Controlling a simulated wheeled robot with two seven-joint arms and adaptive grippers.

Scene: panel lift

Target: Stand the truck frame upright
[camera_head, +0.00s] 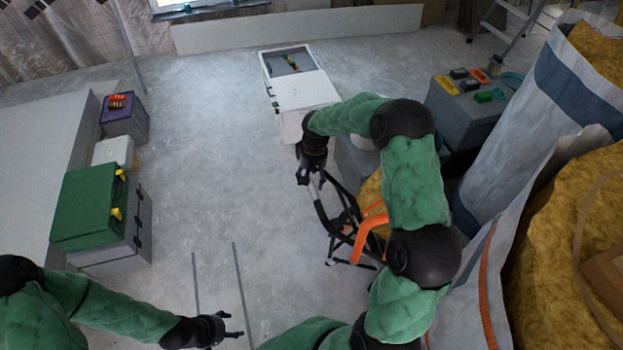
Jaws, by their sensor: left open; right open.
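The truck frame (342,222), with black tubes and orange parts, is right of centre. It looks tilted, and its right side is hidden behind my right arm. My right gripper (310,181) is open at the upper left end of the frame, fingers pointing down. I cannot tell whether it touches the tube. My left gripper (236,325) is open and empty over the floor at the bottom, well left of and below the frame.
A green case (88,207) on grey boxes stands left, near a purple box (124,116). A white case (300,88) lies at the back. Large sacks (540,130) and a grey toolbox (462,115) crowd the right. The middle floor (220,170) is clear.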

